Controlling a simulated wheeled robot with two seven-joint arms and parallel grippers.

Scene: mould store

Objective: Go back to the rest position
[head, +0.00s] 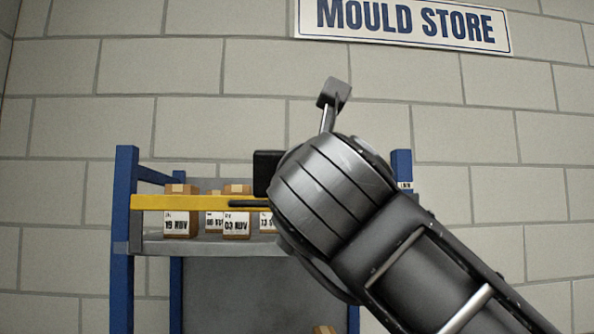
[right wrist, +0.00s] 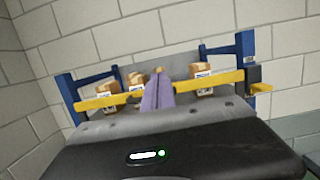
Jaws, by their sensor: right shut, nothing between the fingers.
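My right arm comes in from the lower right in the head view. Its gripper (head: 234,203) points left, in front of the shelf's yellow beam. In the right wrist view the gripper (right wrist: 158,78) is shut with nothing in it, its fingers together and pointing at the shelf. I cannot tell its exact gap from the beam. My left gripper is not in view.
A blue rack (head: 125,225) with a yellow beam (head: 150,202) stands against a block wall. Several labelled cartons (head: 180,212) stand on its grey shelf (head: 160,246); my arm hides part of the rack. A mould store sign (head: 405,22) hangs above.

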